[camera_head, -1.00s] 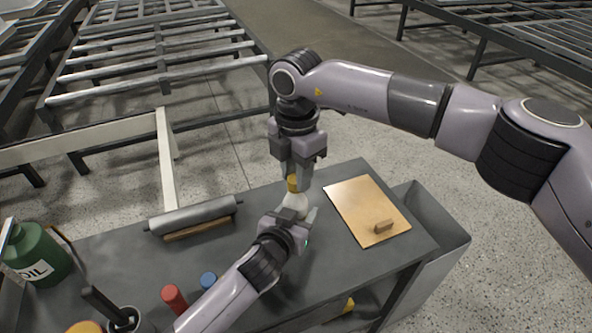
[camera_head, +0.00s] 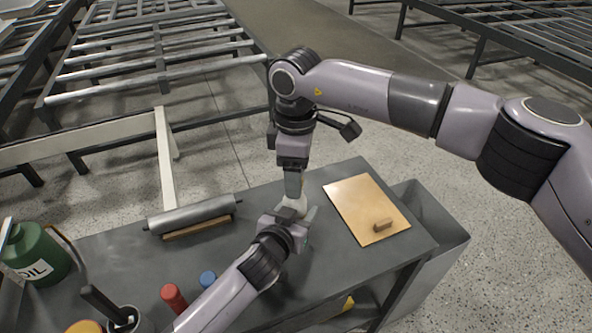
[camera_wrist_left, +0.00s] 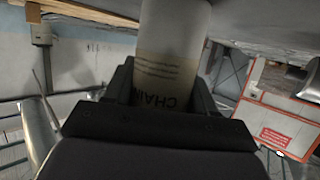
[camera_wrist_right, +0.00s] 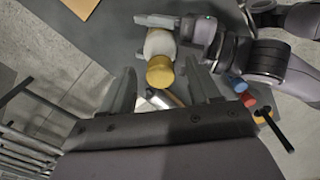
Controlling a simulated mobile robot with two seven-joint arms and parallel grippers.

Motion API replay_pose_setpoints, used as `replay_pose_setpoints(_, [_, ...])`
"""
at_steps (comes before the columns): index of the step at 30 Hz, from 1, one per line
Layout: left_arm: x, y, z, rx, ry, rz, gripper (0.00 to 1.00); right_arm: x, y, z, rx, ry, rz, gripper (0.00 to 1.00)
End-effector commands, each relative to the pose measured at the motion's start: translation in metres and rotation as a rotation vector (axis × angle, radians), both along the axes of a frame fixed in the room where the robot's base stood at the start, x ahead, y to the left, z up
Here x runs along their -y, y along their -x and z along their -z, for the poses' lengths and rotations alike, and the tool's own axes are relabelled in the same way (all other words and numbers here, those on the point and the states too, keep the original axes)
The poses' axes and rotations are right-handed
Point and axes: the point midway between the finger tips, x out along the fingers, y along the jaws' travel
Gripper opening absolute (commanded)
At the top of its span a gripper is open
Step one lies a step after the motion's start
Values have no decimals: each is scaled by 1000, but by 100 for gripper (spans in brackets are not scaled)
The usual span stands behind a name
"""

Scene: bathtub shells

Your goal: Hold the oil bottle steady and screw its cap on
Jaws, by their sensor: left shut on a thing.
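The white bottle (camera_head: 296,204) stands on the grey bench, gripped by my left gripper (camera_head: 289,216). The left wrist view shows the bottle's lettered side (camera_wrist_left: 172,62) between the left fingers. The yellow cap (camera_wrist_right: 160,74) sits at the bottle's top in the right wrist view; how tightly it is seated cannot be told. My right gripper (camera_head: 293,189) points down over the bottle and hides the cap in the head view. In the right wrist view the right fingers (camera_wrist_right: 160,88) stand apart on either side of the cap, with gaps showing.
A green oil can (camera_head: 38,250), a red cylinder (camera_head: 173,297) and a blue one (camera_head: 208,279) stand at the left. A roller (camera_head: 194,215) lies along the back edge. A tan board (camera_head: 362,203) with a small wooden block (camera_head: 383,225) lies right of the bottle.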

Motion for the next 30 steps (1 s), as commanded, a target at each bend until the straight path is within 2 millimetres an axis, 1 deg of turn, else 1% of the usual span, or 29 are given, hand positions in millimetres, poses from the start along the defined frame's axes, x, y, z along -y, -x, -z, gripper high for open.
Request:
replay_pose_setpoints(5, [-1,0,1,-1,-2,-1,0,0,0,-3,1,0,-1,61])
replay_pose_setpoints(8, [-1,0,1,-1,-2,-1,0,0,-1,-14,3,-1,-1,61])
replay_pose_setpoints(11, [-1,0,1,-1,-2,-1,0,0,-1,-32,4,-1,-1,61])
replay_pose_setpoints(18, [0,0,1,-1,-2,-1,0,0,-1,-84,4,-1,0,61])
replay_pose_setpoints(21, [0,0,1,-1,-2,-1,0,0,0,-101,3,-2,1,61])
replay_pose_setpoints(25, [0,0,1,-1,-2,-1,0,0,0,-114,1,-1,0,61])
replay_pose_setpoints(30, [0,0,1,-1,-2,-1,0,0,0,-120,0,0,-1,61])
